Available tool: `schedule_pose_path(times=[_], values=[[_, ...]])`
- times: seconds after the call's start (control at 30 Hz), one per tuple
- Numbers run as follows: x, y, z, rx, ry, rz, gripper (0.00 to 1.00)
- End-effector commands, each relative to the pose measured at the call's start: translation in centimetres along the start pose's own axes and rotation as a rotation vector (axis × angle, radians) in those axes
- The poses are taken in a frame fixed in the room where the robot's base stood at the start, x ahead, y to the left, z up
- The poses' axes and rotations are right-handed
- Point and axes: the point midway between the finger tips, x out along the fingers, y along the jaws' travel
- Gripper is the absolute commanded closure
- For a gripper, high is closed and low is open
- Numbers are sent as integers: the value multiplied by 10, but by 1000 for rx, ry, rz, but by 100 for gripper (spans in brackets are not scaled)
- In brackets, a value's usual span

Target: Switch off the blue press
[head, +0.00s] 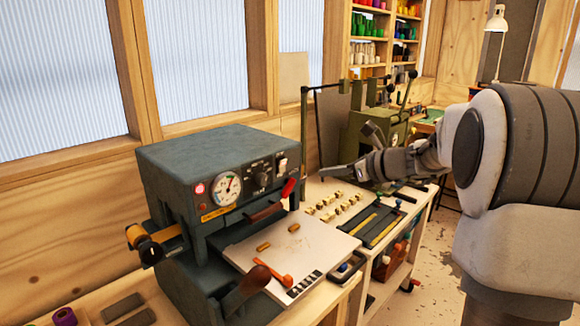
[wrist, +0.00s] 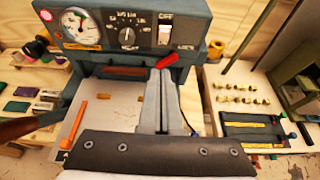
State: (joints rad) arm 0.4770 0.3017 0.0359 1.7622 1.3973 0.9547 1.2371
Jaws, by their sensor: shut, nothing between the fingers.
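The blue press (head: 205,160) is a dark blue-grey machine at the centre left of the head view. Its front panel also fills the top of the wrist view (wrist: 100,40). A white switch (head: 282,165) sits at the panel's right end. In the wrist view the switch (wrist: 164,36) has "OFF" printed above it; which way it is set I cannot tell. My gripper (head: 328,172) is shut and empty, to the right of the panel and apart from the switch. In the wrist view its fingers (wrist: 160,84) point toward the panel, below the switch.
A red-tipped lever (head: 288,189) sticks out just below the switch. A dial gauge (head: 227,188) and black knob (head: 262,178) are left of it. A white plate (head: 325,240) juts out in front. Small brass pieces (head: 340,203) and a green machine (head: 375,135) stand right.

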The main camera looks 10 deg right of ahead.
Motion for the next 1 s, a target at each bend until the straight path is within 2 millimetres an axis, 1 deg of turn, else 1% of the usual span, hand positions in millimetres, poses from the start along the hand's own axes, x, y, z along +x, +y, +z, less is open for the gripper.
schedule_pose_path(times=[0.17,0.27,0.37,0.6,0.73,0.8,1.0], values=[[2,1,0,-2,1,1,100],[11,1,-1,-1,2,3,100],[27,2,-1,-2,3,5,100],[79,2,0,-2,2,6,100],[105,2,0,-3,3,5,100],[111,2,13,-7,1,4,100],[126,1,26,-4,2,2,100]])
